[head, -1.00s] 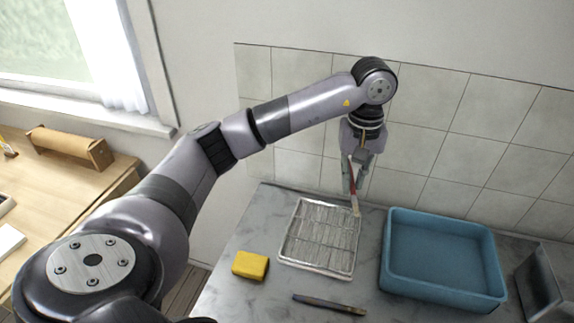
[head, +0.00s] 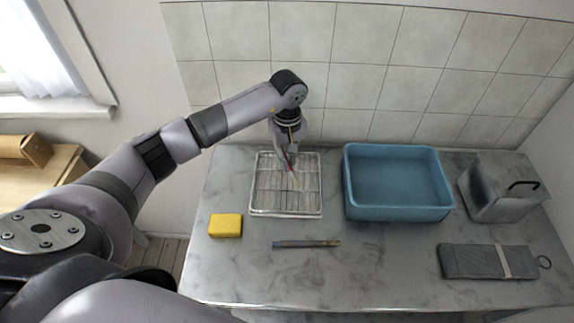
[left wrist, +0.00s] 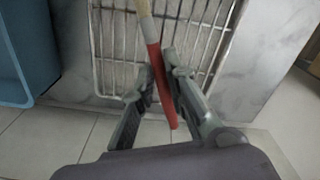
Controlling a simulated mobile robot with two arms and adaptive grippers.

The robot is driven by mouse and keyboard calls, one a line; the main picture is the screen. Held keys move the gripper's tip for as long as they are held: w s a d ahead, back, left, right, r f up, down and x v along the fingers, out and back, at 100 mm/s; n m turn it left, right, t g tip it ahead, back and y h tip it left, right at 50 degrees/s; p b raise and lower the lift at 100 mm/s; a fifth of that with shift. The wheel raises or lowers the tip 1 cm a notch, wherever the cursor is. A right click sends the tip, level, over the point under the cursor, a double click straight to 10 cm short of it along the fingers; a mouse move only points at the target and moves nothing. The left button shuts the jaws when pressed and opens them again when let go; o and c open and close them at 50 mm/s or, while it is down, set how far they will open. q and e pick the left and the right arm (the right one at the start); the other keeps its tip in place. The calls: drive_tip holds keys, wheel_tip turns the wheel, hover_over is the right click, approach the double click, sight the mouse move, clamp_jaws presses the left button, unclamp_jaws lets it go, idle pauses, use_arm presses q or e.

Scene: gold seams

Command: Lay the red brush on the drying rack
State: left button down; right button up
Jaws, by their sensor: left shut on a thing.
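My left gripper (head: 287,158) is shut on the red brush (left wrist: 160,85) over the back part of the drying rack. The brush's red handle sits between the fingers in the left wrist view, and a pale section points away over the rack's wires. In the head view the brush (head: 292,174) is small and partly hidden by the gripper. The wire drying rack (head: 287,214) lies flat on the counter, with no other object on it. I cannot tell whether the brush touches the wires. My right gripper is not in view.
A blue basin (head: 398,212) stands close to the rack's right. A yellow sponge (head: 225,225) lies front left, and a dark slim tool (head: 306,243) in front. A metal box (head: 500,188) and a grey roll (head: 485,262) are at right. The tiled wall is close behind.

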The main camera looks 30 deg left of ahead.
sight(287, 176)
use_arm(q)
drive_tip(key=shift+f, duration=0.55)
wheel_tip(287, 176, down, 4)
drive_tip(key=shift+r+p, duration=0.15)
drive_tip(key=shift+p, duration=0.35)
drive_tip(key=c, duration=2.1)
unclamp_jaws()
drive_tip(key=shift+f, duration=0.2)
drive_tip(key=o, duration=0.5)
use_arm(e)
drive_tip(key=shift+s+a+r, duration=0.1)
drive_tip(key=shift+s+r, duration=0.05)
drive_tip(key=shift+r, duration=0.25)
use_arm(q)
drive_tip(key=shift+r, duration=0.1)
